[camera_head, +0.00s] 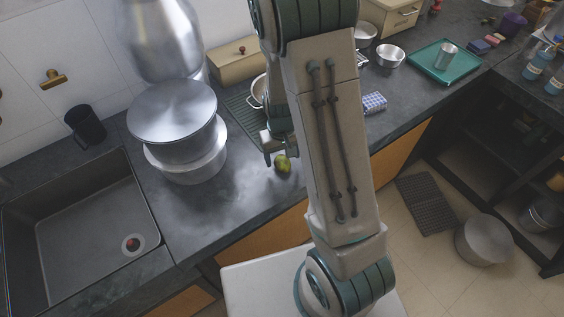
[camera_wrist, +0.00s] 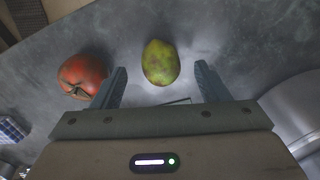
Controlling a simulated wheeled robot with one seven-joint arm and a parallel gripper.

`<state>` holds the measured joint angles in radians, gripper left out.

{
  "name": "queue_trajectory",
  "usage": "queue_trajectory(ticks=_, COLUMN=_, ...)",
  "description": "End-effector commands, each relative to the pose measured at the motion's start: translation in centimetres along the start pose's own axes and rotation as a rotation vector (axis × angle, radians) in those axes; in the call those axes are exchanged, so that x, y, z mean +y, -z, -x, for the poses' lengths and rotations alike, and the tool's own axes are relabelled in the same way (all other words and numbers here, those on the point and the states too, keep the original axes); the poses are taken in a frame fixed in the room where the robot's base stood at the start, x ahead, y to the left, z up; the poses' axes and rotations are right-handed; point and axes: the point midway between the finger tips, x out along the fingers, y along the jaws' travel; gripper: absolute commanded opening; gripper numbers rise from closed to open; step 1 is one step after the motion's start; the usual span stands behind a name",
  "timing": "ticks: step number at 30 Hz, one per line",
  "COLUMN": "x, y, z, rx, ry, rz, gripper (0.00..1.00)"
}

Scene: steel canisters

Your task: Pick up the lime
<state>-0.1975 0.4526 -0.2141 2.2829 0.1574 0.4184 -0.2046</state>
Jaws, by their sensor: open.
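The lime (camera_head: 282,164) lies on the dark grey counter, close to its front edge, just left of my arm in the head view. It is green with brownish yellow patches. In the wrist view the lime (camera_wrist: 160,62) sits between and beyond the fingertips, with clear gaps on both sides. My gripper (camera_wrist: 160,82) is open and empty, with a finger on each side of the picture. In the head view my gripper (camera_head: 271,147) is just above and left of the lime, partly hidden by my arm.
A red tomato (camera_wrist: 82,76) lies left of the lime, close to the left finger. A large steel pot (camera_head: 183,140) stands on the counter left of my gripper. A sink (camera_head: 90,225) is farther left. A blue checked block (camera_head: 374,102) is right of my arm.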

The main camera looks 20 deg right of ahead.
Motion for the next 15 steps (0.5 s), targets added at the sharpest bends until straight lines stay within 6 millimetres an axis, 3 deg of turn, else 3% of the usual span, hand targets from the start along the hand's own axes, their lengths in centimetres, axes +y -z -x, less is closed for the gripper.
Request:
queue_trajectory(ticks=7, x=-0.1, y=0.0, z=-2.7, rx=-0.002, ry=0.000, rz=-0.001, gripper=0.68)
queue_trajectory(ticks=15, x=-0.1, y=0.1, z=-3.2, rx=0.001, ry=0.001, rz=-0.001, gripper=0.68)
